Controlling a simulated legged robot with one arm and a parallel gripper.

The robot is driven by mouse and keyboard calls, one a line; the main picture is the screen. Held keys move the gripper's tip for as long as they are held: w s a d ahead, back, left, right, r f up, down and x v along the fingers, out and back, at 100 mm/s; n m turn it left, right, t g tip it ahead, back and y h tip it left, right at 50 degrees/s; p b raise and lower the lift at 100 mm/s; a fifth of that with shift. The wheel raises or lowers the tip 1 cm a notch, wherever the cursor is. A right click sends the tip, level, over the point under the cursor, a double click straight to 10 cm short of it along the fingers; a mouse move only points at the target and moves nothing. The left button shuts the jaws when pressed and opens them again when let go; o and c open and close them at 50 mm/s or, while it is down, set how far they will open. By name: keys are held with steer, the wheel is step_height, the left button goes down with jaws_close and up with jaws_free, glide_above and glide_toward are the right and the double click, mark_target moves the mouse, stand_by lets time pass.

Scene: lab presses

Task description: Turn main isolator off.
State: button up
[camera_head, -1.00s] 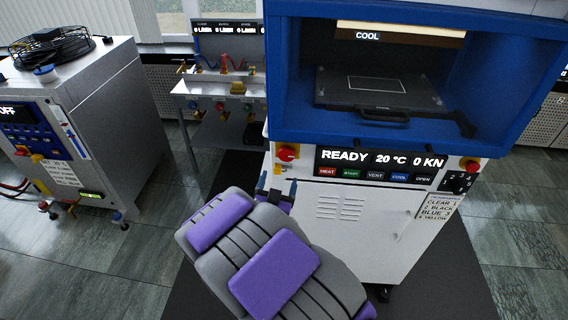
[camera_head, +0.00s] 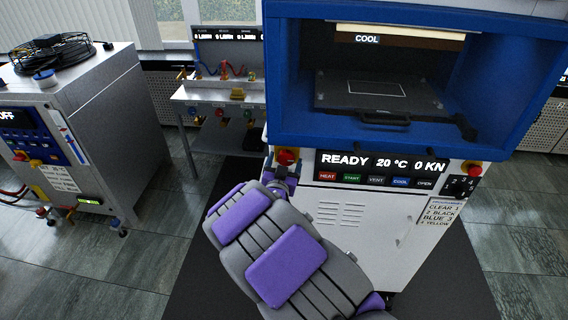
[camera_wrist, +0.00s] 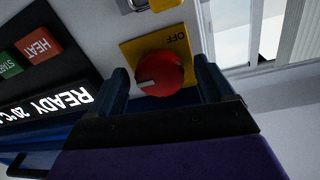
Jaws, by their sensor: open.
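The main isolator is a red rotary knob (camera_wrist: 160,72) on a yellow plate (camera_wrist: 183,42), with "OFF" lettered on the plate in the wrist view. A pale mark shows on the knob's left side. In the head view the red knob (camera_head: 287,157) is at the left of the press's front panel, partly hidden by my gripper. My gripper (camera_wrist: 163,88) is open, its two dark fingers on either side of the knob. I cannot tell whether they touch it. The gripper also shows in the head view (camera_head: 282,172), its fingertips small there.
The press display (camera_head: 382,162) reads READY, 20 °C, 0 KN, above a row of buttons (camera_head: 375,179). Another red knob (camera_head: 471,168) is at the panel's right. A white cabinet (camera_head: 90,125) stands left, and a bench (camera_head: 215,98) stands behind. Dark matting covers the floor near the press.

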steer(key=c, duration=1.1)
steer(key=shift+o, duration=0.2)
